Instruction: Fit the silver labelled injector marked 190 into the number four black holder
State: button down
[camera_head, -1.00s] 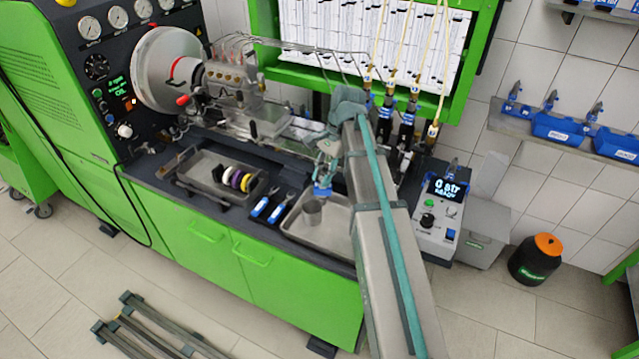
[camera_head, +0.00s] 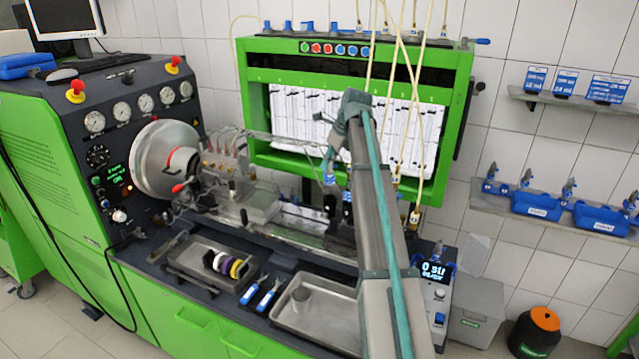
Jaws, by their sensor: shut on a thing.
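My gripper (camera_head: 326,153) is at the end of my arm, in front of the lower part of the paper chart panel. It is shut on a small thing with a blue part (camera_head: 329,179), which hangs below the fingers. I take this as the labelled injector, but its marking is too small to read. Dark upright holders (camera_head: 347,208) stand on the bench's back rail, just below and right of the gripper. My arm covers part of this row. I cannot tell which holder is number four, or whether the held thing touches one.
A metal tray (camera_head: 285,318) with a grey cup (camera_head: 318,305) lies in front, beside two blue-handled tools (camera_head: 262,293). A tray with coloured rings (camera_head: 228,265) is further left. Pale hoses (camera_head: 408,125) hang close right of my gripper. A control box (camera_head: 436,285) stands at right.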

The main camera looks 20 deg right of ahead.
aim_at(330, 170)
jog(key=shift+w+d+r+m, duration=0.4)
jog(key=shift+d+r+m, duration=0.15)
jog(key=shift+m, duration=0.15)
jog(key=shift+f, duration=1.45)
jog(key=shift+f, duration=0.1)
jog(key=shift+f, duration=1.1)
jog(key=shift+f, duration=0.6)
dwell(0.9)
jog(key=c, duration=1.2)
grip_release()
jog(key=shift+a+v, duration=0.2)
jog(key=shift+v, duration=5.3)
